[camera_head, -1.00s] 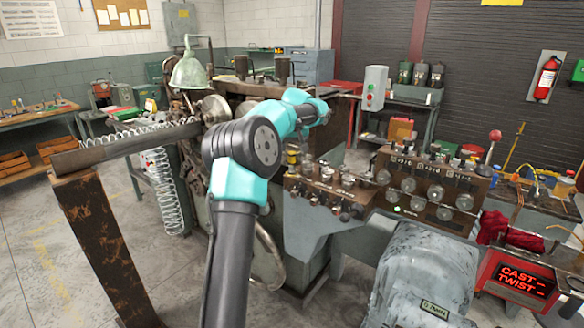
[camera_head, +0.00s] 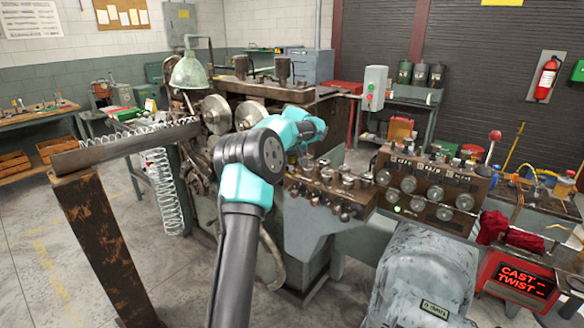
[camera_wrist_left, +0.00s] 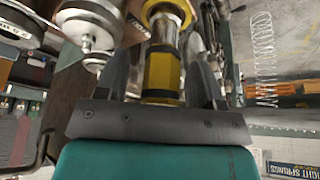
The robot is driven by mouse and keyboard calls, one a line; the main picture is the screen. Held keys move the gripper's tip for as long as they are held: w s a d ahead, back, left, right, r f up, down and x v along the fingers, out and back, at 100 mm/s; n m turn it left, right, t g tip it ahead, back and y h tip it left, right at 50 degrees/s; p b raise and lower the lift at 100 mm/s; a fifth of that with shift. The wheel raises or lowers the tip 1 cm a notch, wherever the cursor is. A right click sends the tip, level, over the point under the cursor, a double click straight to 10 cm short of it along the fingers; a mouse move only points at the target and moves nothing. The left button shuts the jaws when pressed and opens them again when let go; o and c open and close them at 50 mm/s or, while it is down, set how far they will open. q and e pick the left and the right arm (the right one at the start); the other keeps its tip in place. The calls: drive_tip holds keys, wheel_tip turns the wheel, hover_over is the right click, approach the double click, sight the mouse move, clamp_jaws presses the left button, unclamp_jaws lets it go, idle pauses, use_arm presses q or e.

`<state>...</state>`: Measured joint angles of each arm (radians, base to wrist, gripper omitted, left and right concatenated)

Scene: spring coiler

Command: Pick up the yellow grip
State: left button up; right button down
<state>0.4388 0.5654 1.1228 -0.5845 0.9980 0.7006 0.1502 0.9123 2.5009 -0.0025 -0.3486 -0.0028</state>
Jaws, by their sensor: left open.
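The yellow grip (camera_wrist_left: 162,72) shows in the left wrist view as a yellow and dark banded handle with a yellow ring at its far end. My left gripper (camera_wrist_left: 160,46) is open, with one finger on each side of the grip. I cannot tell whether either finger touches it. In the head view my left arm reaches over the spring coiler (camera_head: 265,92), and its wrist hides the fingers and most of what lies behind them. My right gripper is not in view.
A control bank with knobs (camera_head: 330,187) stands just right of my left wrist. A panel of dials (camera_head: 425,190) and a grey motor housing (camera_head: 420,275) are farther right. A spring (camera_head: 165,190) hangs off a rusty trough (camera_head: 125,148) at left.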

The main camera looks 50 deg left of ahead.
use_arm(q)
drive_tip(key=shift+a+f, duration=0.1)
drive_tip(key=shift+f, duration=0.2)
drive_tip(key=shift+c, duration=0.3)
clamp_jaws()
idle(0.3)
drive_tip(key=shift+r, duration=0.15)
drive_tip(key=shift+r, duration=1.75)
drive_tip(key=s+d+r, duration=0.1)
drive_tip(key=s+d, duration=0.9)
drive_tip(key=d, duration=0.2)
drive_tip(key=shift+s+r, duration=0.15)
drive_tip(key=shift+s, duration=0.1)
